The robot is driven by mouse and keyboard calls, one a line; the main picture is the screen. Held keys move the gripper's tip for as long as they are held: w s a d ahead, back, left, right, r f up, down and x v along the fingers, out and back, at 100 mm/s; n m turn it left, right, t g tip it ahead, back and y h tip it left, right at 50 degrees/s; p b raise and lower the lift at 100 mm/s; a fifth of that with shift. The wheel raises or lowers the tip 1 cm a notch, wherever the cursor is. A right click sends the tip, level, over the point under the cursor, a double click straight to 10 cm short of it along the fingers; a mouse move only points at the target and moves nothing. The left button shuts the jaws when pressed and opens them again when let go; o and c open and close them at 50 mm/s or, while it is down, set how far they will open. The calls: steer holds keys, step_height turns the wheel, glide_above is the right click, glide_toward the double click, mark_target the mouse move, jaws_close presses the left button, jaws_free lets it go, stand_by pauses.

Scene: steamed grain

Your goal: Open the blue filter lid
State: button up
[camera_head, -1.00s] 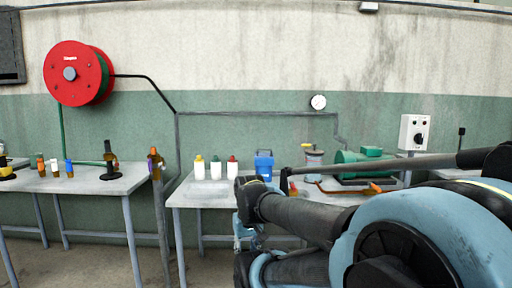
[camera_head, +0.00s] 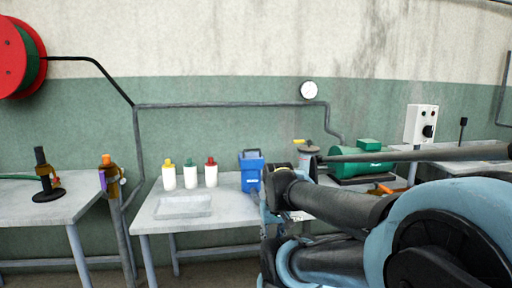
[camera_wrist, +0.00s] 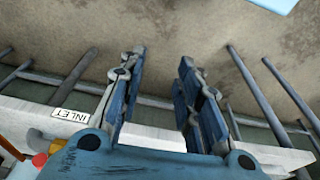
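The blue filter (camera_head: 250,172) stands upright on the middle table, right of the capped bottles. In the head view my arm hides most of the gripper, which is in front of the table near the filter. The filter is not clearly identifiable in the wrist view.
White bottles with yellow, green and red caps (camera_head: 190,176) and a clear tray (camera_head: 184,206) stand left of the filter. A green motor (camera_head: 352,160) is at right. An INLET label (camera_wrist: 70,115) shows by the table edge.

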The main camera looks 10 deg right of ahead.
steer(key=w+r+n, duration=0.4)
steer(key=w+r, duration=0.5)
steer(key=r, duration=0.2)
steer(key=w+r+n, duration=0.4)
steer(key=w+r, duration=0.4)
steer(key=r, duration=0.3)
steer(key=w+r+n, duration=0.5)
steer(key=w+r, duration=0.3)
steer(key=w, duration=0.3)
steer(key=w+r+n, duration=0.5)
steer(key=w+r, duration=0.2)
steer(key=w, duration=0.5)
glide_above(251, 156)
steer(key=s, duration=0.3)
steer(key=f, duration=1.6)
steer(key=shift+w+f, duration=0.1)
steer(key=shift+w, duration=0.1)
jaws_close()
